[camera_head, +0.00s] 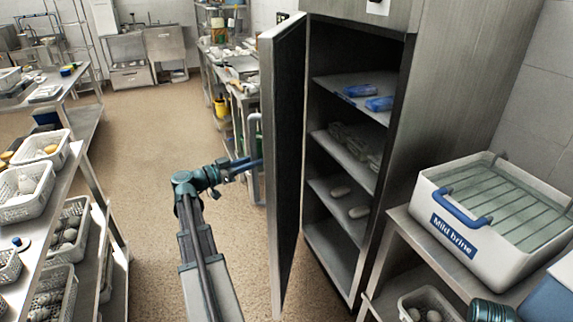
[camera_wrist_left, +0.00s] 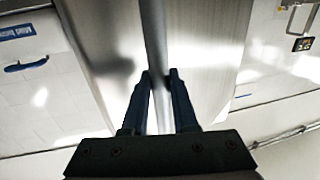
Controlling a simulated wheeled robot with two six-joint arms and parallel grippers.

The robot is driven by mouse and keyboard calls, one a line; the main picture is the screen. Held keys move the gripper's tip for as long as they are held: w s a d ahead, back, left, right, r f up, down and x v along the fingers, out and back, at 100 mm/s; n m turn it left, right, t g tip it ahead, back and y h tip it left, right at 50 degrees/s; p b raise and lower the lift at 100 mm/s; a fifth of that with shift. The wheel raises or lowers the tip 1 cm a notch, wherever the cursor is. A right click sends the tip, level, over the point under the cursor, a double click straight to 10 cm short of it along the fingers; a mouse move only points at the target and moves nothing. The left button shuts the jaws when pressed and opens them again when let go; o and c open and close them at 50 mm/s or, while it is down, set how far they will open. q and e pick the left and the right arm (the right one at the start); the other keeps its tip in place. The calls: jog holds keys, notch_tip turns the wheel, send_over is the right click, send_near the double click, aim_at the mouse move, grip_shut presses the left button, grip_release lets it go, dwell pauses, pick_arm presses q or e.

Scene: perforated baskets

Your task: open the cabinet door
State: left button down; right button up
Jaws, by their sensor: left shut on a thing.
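The tall steel cabinet (camera_head: 405,150) stands right of centre in the head view, with its shelves in plain sight. Its door (camera_head: 285,170) is swung out, edge toward me, hinged out of line with the opening. The vertical bar handle (camera_head: 254,140) is on the door's outer left face. My left gripper (camera_head: 259,163) is at this handle. In the left wrist view my left gripper (camera_wrist_left: 160,80) has its two dark fingers on either side of the handle bar (camera_wrist_left: 153,40), shut on it. The door's steel face (camera_wrist_left: 205,60) lies behind the bar.
Blue packs (camera_head: 379,103) and pale items lie on the cabinet shelves. A "Mild brine" tub (camera_head: 455,208) stands on a steel stand at right. Shelving with perforated baskets (camera_head: 27,205) runs along the left. The floor (camera_head: 150,190) between is clear.

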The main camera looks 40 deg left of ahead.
pick_arm(q)
jog(key=s+a, duration=0.3)
jog(key=a, duration=0.5)
jog(key=shift+s+a, duration=0.2)
jog(key=shift+a, duration=0.05)
jog(key=c, duration=0.7)
grip_release()
jog(key=shift+w+d, duration=0.1)
jog(key=s+a, duration=0.1)
jog(key=s, duration=0.8)
jog(key=s+a, duration=0.1)
jog(key=s, duration=0.3)
jog(key=shift+s+a, duration=0.3)
jog(key=shift+a, duration=0.05)
